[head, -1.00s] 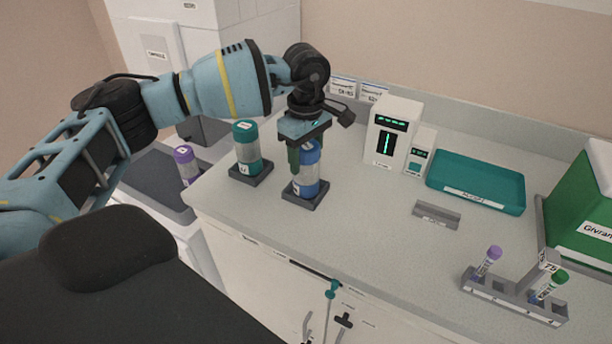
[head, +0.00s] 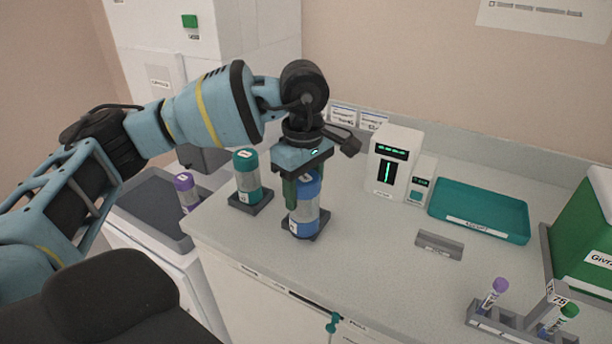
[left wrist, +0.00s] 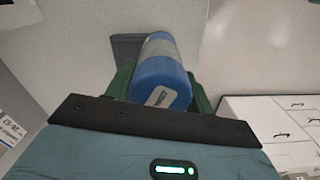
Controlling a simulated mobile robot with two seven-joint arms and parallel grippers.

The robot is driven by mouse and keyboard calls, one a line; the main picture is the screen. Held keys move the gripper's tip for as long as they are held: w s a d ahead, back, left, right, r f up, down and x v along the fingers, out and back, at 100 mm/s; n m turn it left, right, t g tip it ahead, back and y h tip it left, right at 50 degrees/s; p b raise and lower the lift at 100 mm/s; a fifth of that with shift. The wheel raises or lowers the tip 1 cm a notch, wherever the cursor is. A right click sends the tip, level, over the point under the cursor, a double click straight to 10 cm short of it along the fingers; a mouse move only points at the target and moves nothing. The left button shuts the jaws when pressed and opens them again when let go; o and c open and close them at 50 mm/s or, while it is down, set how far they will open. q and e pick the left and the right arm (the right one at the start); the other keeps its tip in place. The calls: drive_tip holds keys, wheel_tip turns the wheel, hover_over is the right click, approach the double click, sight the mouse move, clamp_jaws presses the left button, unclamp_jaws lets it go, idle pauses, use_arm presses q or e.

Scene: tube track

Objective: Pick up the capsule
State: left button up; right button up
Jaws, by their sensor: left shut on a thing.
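A blue-capped capsule (head: 304,214) with a clear middle is in my left gripper (head: 303,190), whose green fingers are shut around its upper part. The capsule is upright or nearly so. Its lower end shows in front of its dark square holder (head: 324,218) and looks out of it; the height of any gap is hard to tell. In the left wrist view the blue cap (left wrist: 162,82) sits between the fingers, with the holder (left wrist: 126,46) behind and to the left. My right gripper is not in view.
A teal-capped capsule (head: 247,178) stands in a holder at left; a purple-capped one (head: 186,190) is beyond the counter edge. A white device (head: 394,160), teal tray (head: 480,208), small grey holder (head: 439,245) and tube rack (head: 510,325) are to the right.

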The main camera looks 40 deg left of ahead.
use_arm(q)
drive_tip(key=s+d+r, duration=0.1)
drive_tip(key=s+d, duration=0.4)
drive_tip(key=s, duration=0.3)
drive_tip(key=shift+s, duration=0.15)
